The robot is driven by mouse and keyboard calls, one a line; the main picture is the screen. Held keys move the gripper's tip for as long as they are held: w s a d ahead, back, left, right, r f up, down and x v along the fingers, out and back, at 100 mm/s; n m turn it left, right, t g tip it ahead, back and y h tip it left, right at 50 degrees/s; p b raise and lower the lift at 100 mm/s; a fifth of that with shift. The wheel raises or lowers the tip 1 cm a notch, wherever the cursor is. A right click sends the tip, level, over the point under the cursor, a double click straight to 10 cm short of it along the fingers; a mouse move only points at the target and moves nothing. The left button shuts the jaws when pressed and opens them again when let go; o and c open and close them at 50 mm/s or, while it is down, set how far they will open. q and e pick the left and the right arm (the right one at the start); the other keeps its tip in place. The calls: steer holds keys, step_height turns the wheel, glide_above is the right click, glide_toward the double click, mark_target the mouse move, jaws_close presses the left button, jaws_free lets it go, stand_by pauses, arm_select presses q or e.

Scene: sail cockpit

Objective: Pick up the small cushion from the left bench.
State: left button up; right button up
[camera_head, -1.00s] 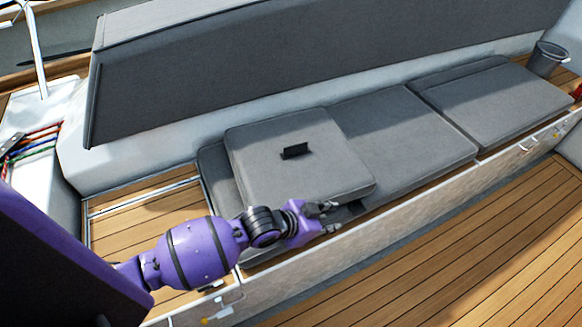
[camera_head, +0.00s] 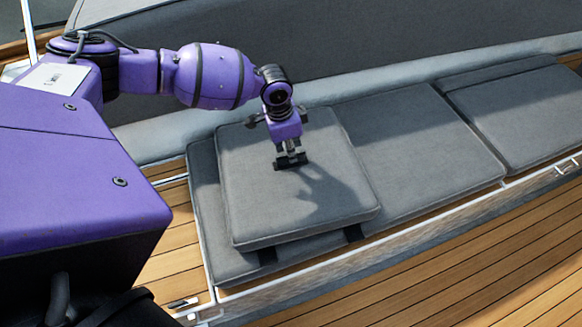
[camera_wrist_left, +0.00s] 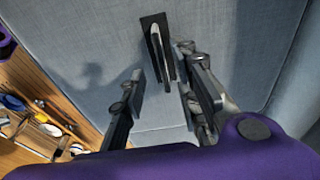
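The small grey square cushion (camera_head: 300,205) lies on top of the longer grey bench cushions, with a black handle (camera_head: 280,166) standing up near its middle. My left gripper (camera_head: 290,152) points down over the cushion at the handle. In the left wrist view, my left gripper (camera_wrist_left: 172,88) has its fingers spread apart. The black handle (camera_wrist_left: 155,42) stands just ahead of the fingertips, roughly in line with the gap. I cannot tell whether a finger touches it. The cushion (camera_wrist_left: 230,30) fills most of that view. My right gripper is not in view.
The grey bench pads (camera_head: 420,140) stretch away to the right, with a dark backrest (camera_head: 400,35) behind. A white rail (camera_head: 420,225) runs along the bench's front edge. The wooden deck (camera_head: 470,265) in front is clear.

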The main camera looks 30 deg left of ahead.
mark_target(292, 171)
arm_select(q)
steer(key=shift+w+f, duration=0.15)
steer(key=shift+f, duration=0.85)
steer(key=shift+w+f, duration=0.1)
steer(key=shift+f, duration=0.85)
steer(key=shift+f, duration=0.1)
jaws_close()
